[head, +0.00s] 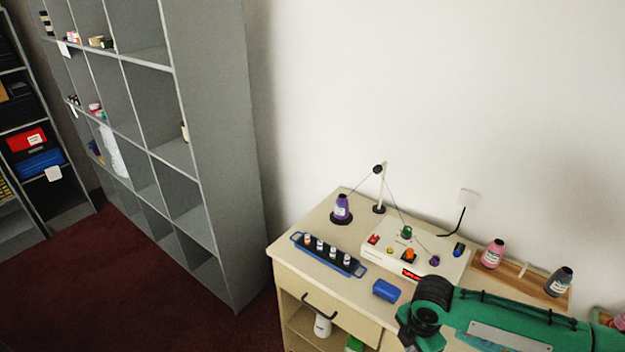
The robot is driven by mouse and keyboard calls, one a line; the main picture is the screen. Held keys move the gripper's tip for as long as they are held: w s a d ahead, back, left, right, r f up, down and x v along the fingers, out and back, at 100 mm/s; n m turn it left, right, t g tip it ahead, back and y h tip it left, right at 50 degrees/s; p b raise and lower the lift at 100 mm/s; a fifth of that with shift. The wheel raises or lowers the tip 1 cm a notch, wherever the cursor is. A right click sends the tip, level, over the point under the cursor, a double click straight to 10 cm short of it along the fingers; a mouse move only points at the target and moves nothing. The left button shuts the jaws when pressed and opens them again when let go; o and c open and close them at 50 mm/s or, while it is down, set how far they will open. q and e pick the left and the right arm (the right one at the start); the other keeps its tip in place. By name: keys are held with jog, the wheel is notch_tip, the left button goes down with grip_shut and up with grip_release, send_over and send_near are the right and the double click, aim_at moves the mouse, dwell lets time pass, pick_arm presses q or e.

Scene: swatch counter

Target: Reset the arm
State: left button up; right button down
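My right arm (505,318), green with black joints, comes in from the lower right. Its black joint (431,303) is in front of the counter's front right part and hides some of it. The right gripper is not seen. My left arm and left gripper are out of the picture.
The wooden counter (312,245) carries a white winding machine (384,252), a purple thread cone (342,208), a blue tray (347,268) of small spools and a blue block (386,290). A pink cone (493,253) and a dark cone (559,282) stand right. Grey shelves (219,150) stand left; red floor (110,290) is clear.

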jog(key=w+a+f+m+t+y+b, duration=0.1)
jog(key=w+f+m+b, duration=0.2)
jog(key=f, duration=0.4)
jog(key=w+a+f+m+t+y, duration=0.1)
jog(key=w+f+m+t, duration=0.15)
jog(key=w+f, duration=0.4)
jog(key=s+d+f+m+b, duration=0.2)
jog(key=s+f+m, duration=0.15)
jog(key=f, duration=0.75)
jog(key=s+d+f+m+b, duration=0.2)
jog(key=s+f+m, duration=0.15)
jog(key=f, duration=0.75)
jog(key=s+d+f+m+h+b, duration=0.25)
jog(key=s+f+m, duration=0.25)
jog(key=s+f, duration=1.2)
pick_arm(q)
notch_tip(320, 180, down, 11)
jog(key=b, duration=0.1)
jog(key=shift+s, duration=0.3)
pick_arm(e)
jog(key=s+f+m+g, duration=0.1)
jog(key=s+f, duration=0.2)
jog(key=s, duration=0.9)
jog(key=s+f+m+g, duration=0.1)
jog(key=s+f, duration=0.3)
jog(key=s, duration=0.8)
jog(key=shift+a+m, duration=0.35)
jog(key=shift+a, duration=0.05)
